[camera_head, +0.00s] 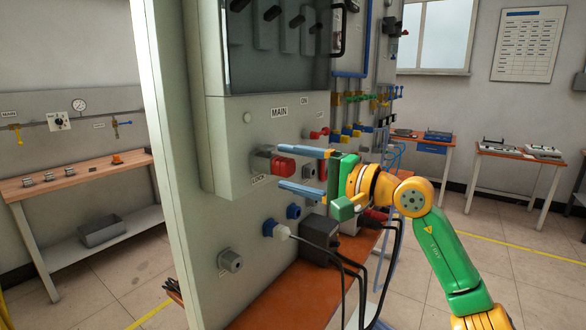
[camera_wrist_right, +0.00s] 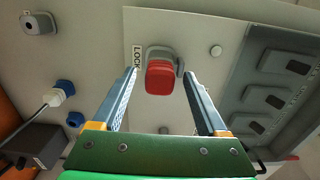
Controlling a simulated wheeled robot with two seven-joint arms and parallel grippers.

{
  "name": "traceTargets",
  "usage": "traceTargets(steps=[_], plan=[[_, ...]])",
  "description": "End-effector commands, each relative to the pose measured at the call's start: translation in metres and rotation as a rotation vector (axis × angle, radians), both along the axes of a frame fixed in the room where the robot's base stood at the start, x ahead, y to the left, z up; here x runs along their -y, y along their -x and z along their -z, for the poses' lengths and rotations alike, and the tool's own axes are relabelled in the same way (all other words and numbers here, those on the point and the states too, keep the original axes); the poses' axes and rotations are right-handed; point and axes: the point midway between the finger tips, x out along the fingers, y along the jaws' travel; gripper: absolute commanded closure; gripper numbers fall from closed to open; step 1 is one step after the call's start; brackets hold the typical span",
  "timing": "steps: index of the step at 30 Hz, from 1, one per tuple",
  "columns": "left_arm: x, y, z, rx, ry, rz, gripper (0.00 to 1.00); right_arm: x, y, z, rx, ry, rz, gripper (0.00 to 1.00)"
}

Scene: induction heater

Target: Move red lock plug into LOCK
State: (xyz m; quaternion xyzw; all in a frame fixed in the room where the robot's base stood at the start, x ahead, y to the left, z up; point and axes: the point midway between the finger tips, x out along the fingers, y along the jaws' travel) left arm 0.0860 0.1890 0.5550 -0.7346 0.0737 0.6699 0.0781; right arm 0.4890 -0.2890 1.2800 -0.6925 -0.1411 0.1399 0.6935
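The red lock plug (camera_head: 284,168) sits at the grey LOCK socket (camera_head: 261,161) on the cabinet's front, just above the LOCK label (camera_head: 258,181). In the right wrist view the red plug (camera_wrist_right: 159,79) shows near the middle, with the grey socket (camera_wrist_right: 158,53) behind it. My right gripper (camera_head: 281,167) is open, its two blue fingers pointing at the panel. One finger is above the plug and one below it in the head view. The wrist view shows a gap on both sides of the plug. How deep the fingertips reach is hard to tell. My left gripper is not in view.
Below the socket are blue connectors (camera_head: 269,227), a white plug with a cable, and a dark box (camera_head: 319,234) with black cables. A dark switch compartment (camera_head: 275,45) is above.

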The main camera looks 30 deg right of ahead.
Motion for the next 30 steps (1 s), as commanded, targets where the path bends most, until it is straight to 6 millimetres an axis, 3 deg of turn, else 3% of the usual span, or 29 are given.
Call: traceTargets(steps=[7, 12, 17, 30], plan=[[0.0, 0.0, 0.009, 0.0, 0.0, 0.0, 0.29, 0.004, 0.006, 0.004, 0.0, 0.001, 0.002, 0.24], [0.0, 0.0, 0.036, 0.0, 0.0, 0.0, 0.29, 0.016, 0.034, 0.009, 0.0, 0.002, 0.004, 0.24], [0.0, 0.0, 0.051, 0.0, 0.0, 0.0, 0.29, 0.025, 0.056, 0.006, 0.0, 0.002, 0.004, 0.24], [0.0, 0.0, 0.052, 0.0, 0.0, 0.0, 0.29, 0.028, 0.065, 0.0, 0.0, 0.0, 0.0, 0.24]])
